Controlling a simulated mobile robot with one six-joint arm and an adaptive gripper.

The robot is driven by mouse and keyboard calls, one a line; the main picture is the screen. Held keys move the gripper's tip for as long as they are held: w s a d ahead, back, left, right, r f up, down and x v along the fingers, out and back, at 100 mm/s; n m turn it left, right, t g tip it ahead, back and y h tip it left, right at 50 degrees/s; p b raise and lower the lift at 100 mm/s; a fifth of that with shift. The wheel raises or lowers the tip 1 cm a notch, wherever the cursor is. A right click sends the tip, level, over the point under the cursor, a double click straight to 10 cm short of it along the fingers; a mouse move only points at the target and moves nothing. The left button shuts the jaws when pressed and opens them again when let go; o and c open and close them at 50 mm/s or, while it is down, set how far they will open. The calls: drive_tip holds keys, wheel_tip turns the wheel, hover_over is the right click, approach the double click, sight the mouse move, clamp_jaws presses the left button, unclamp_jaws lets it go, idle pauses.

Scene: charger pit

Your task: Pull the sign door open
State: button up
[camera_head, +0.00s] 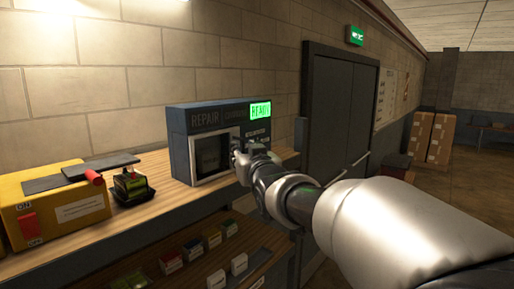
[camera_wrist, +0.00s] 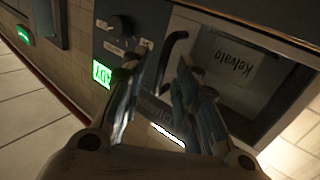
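A blue-grey machine marked REPAIR (camera_head: 180,145) stands on the wooden counter, with a green READY display (camera_head: 260,110). Its front has a light-framed door with a dark window (camera_head: 208,155), which looks shut. In the wrist view the door's window (camera_wrist: 270,88) has a paper sign reading "Kelvato" (camera_wrist: 232,62) behind or on it. A dark curved handle (camera_wrist: 172,50) stands along the door's edge. My gripper (camera_wrist: 158,75) is open, its two fingers apart, with the handle just ahead between the fingertips. In the head view my gripper (camera_head: 241,158) hides the handle.
A yellow box (camera_head: 60,205) with a red switch and a small dark device (camera_head: 131,185) sit left on the counter. A grey double door (camera_head: 335,115) is behind my arm. Cartons (camera_head: 430,138) stand farther right; floor there is clear.

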drive_tip(key=shift+w+a, duration=0.1)
drive_tip(key=shift+w, duration=0.1)
drive_tip(key=shift+c, duration=0.4)
clamp_jaws()
drive_tip(key=shift+r, duration=0.1)
